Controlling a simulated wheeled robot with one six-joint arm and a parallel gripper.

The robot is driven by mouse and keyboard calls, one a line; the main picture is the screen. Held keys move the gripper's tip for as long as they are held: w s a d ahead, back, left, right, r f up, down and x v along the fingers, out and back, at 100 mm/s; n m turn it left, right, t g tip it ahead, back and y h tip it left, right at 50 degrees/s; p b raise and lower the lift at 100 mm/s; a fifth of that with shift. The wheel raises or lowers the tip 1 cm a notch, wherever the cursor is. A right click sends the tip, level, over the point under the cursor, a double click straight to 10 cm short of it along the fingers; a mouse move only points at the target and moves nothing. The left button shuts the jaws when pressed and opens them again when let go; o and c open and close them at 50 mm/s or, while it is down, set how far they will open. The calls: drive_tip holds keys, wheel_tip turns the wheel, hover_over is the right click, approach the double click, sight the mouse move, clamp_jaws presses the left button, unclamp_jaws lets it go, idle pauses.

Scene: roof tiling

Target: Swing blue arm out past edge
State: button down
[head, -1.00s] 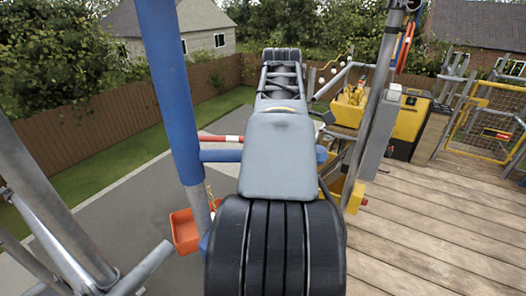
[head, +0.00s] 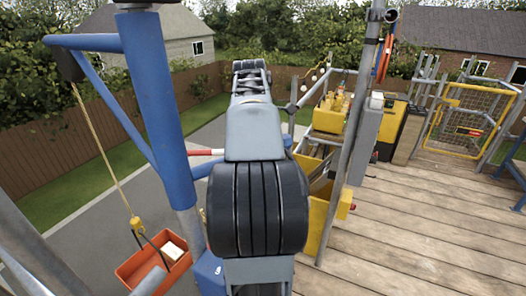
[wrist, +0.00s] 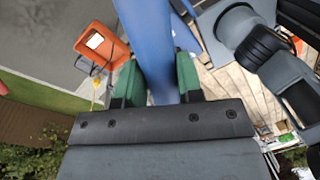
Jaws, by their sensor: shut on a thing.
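The blue hoist has a thick blue post (head: 160,100) on a grey lower tube. Its blue arm (head: 85,42) reaches out to the left at the top, braced by a slanting blue strut. A rope (head: 100,145) hangs from the arm to a yellow hook (head: 136,223) and an orange tub (head: 150,268) with a pale block in it. In the wrist view, the green pads of my gripper (wrist: 157,78) are shut on a blue tube (wrist: 150,35). The tub (wrist: 98,45) hangs to its left there. In the head view my own arm hides the gripper.
A plank deck (head: 430,235) lies clear to the right. A grey pole (head: 345,150) stands close to the right of my arm, with yellow bins (head: 318,215) beside it. A yellow mesh gate (head: 465,120) stands farther back. Grey paving lies below on the left.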

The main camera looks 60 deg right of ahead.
drive_tip(key=shift+w+d+n, duration=0.15)
drive_tip(key=shift+w+n, duration=0.2)
drive_tip(key=shift+w, duration=0.2)
drive_tip(key=shift+w+d+n, duration=0.15)
drive_tip(key=shift+w+n, duration=0.2)
drive_tip(key=shift+w, duration=0.2)
drive_tip(key=shift+r, duration=0.1)
drive_tip(key=c, duration=0.8)
unclamp_jaws()
drive_tip(key=shift+w, duration=0.2)
drive_tip(key=shift+s, duration=0.1)
